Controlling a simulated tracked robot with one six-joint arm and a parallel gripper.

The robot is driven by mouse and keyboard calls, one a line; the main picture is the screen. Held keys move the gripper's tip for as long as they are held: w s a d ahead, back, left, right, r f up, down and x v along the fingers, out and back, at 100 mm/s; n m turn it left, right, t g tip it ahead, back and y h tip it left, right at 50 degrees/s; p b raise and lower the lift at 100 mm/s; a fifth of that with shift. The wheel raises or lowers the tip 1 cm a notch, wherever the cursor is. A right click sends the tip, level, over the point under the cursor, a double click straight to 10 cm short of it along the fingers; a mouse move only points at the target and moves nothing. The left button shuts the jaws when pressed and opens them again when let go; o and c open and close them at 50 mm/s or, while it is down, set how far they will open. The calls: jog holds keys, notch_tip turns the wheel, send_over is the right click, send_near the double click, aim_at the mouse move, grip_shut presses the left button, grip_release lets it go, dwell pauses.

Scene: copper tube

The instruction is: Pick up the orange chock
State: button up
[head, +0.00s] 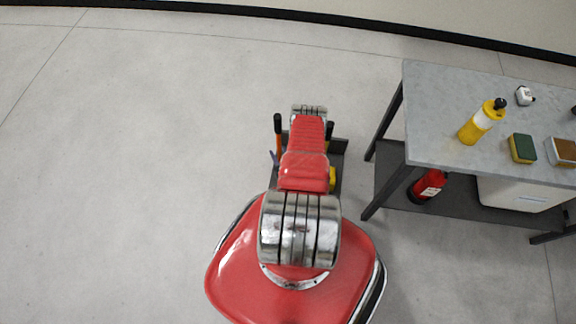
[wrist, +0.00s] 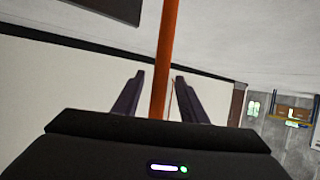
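I cannot make out an orange chock for certain in either view. In the wrist view, my gripper (wrist: 160,76) is open, its two dark fingers apart. An orange bar (wrist: 167,40) runs from the top edge down between the fingers to the gripper body, with a gap to each finger; I cannot tell its depth or whether it is the chock. In the head view, my red arm hides the gripper.
A grey-topped table (head: 440,100) stands at the right with a yellow bottle (head: 477,127), a sponge (head: 522,148) and a white item (head: 524,96) on it. A red extinguisher (head: 428,187) and white box (head: 520,195) are on its lower shelf. The floor at left is clear.

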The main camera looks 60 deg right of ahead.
jog(key=shift+c, duration=0.5)
grip_shut()
dwell(0.8)
jog(key=shift+w+d+r, duration=0.1)
